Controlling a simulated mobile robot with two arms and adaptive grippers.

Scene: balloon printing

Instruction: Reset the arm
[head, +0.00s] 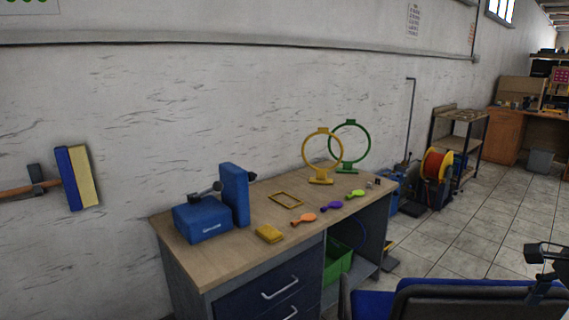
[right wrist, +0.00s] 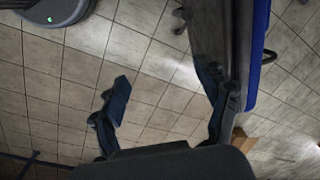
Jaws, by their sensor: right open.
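My right gripper (right wrist: 165,88) is open in the right wrist view, with its two dark fingers spread apart. Only tiled floor shows between them, and nothing is held. In the head view part of my right arm and gripper (head: 545,255) shows at the lower right edge, above a chair. My left gripper is not in view.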

